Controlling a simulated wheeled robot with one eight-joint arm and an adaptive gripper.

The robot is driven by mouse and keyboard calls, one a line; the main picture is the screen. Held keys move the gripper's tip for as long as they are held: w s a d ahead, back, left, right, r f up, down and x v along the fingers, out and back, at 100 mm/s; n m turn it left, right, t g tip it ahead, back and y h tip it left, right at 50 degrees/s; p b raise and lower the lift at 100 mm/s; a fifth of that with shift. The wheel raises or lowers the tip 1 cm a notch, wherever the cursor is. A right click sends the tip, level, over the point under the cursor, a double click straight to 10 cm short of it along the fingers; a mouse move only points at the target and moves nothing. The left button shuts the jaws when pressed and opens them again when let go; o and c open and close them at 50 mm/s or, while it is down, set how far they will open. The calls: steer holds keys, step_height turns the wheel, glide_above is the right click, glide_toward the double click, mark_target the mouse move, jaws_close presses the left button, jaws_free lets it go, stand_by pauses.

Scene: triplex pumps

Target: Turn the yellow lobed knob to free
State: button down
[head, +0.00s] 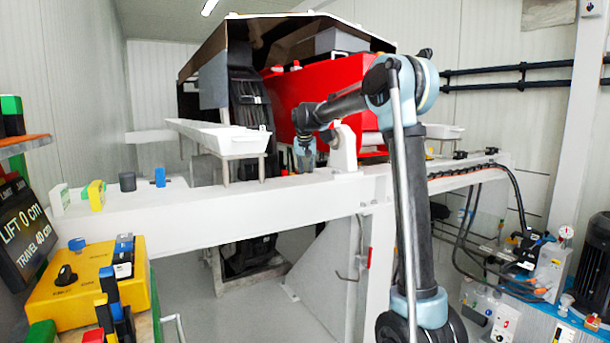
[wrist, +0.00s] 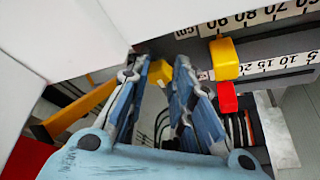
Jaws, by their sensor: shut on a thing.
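My gripper (wrist: 155,70) points into a narrow space beside a white panel in the wrist view. A small yellow piece (wrist: 160,71), which looks like the lobed knob, lies between the fingertips, and my gripper is shut on it. Its lobes and its turned angle cannot be made out, because the fingers cover part of it. In the head view my gripper (head: 304,154) hangs low behind the white beam, near the red housing. The knob cannot be made out there.
In the wrist view, a yellow block (wrist: 224,58) and a red block (wrist: 227,97) sit by a ruler scale (wrist: 283,62), right of my fingers. A yellow bar (wrist: 82,110) is at left. In the head view, a white beam (head: 240,205) crosses before the red housing (head: 340,85).

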steer(key=c, duration=1.4)
jaws_free()
steer(key=shift+o, duration=0.2)
step_height(320, 180, up, 10)
steer(key=shift+w, duration=0.1)
